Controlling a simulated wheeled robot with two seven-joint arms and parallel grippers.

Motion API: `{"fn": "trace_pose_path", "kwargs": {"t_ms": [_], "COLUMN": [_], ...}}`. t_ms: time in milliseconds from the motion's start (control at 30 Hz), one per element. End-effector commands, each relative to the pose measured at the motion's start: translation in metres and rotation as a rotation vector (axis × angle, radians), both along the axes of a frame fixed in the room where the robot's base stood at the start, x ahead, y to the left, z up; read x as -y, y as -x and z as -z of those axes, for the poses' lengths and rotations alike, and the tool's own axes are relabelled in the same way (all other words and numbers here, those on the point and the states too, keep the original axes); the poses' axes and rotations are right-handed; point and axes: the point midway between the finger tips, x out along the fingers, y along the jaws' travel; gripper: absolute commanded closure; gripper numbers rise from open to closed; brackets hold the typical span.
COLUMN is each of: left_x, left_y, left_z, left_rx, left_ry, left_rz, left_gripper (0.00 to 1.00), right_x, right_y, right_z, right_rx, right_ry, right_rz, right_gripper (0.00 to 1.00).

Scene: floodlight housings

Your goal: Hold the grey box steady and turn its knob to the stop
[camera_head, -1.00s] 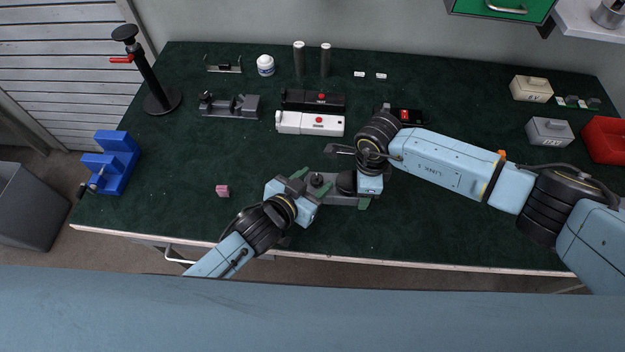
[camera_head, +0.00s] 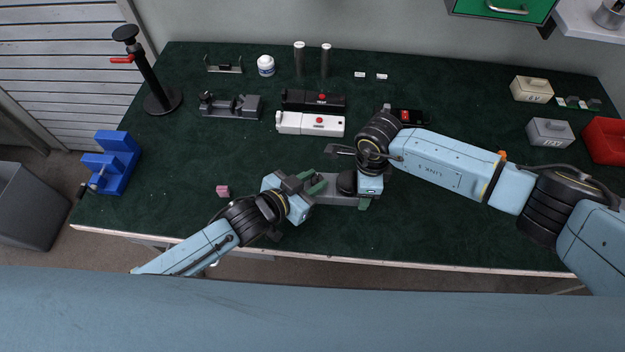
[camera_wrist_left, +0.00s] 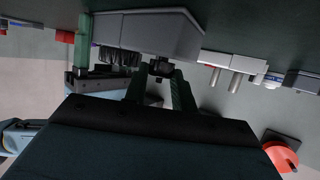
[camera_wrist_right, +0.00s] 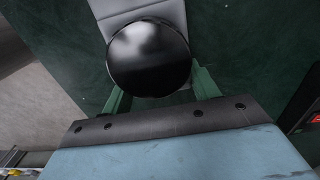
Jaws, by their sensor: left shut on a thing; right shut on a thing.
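The grey box (camera_head: 338,198) lies near the front edge of the table, with a black dome at its right end. The dome (camera_wrist_right: 148,58) fills the middle of the right wrist view. My right gripper (camera_head: 368,190) reaches down over that end and is shut on the box, one green finger either side below the dome. My left gripper (camera_head: 314,182) is at the left end of the box, tilted. In the left wrist view its fingers are shut on the small black knob (camera_wrist_left: 160,68), which sticks out of the box (camera_wrist_left: 150,32). The knob is mostly hidden in the head view.
A pink block (camera_head: 222,191) is left of my left gripper. A blue fixture (camera_head: 112,163) stands at the table's left edge. The front right of the table is clear.

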Motion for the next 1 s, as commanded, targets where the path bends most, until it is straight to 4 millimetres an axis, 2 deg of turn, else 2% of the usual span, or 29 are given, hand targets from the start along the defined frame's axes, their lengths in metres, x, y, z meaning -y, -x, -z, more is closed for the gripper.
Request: {"fn": "trace_pose_path", "kwargs": {"t_ms": [267, 300, 433, 767, 1000], "left_x": [0.0, 0.0, 0.0, -0.002, -0.02], "left_y": [0.001, 0.001, 0.0, 0.002, 0.023], "left_z": [0.001, 0.001, 0.001, 0.0, -0.01], "left_rx": [-0.001, -0.001, -0.001, -0.001, -0.002], "left_ry": [-0.001, -0.001, 0.0, 0.0, -0.001], "left_rz": [0.002, 0.002, 0.001, 0.001, 0.001], "left_gripper": [0.97, 0.69, 0.52, 0.52, 0.52], "right_x": [0.0, 0.0, 0.0, 0.0, 0.0], "right_y": [0.0, 0.0, 0.0, 0.0, 0.0], "right_z": [0.0, 0.0, 0.0, 0.0, 0.0], "right_rx": [0.001, 0.001, 0.0, 0.0, 0.0], "right_ry": [0.0, 0.0, 0.0, 0.0, 0.0], "right_rz": [-0.002, -0.002, -0.001, -0.001, -0.001], "right_gripper": [0.66, 0.66, 0.66, 0.66, 0.66]}}
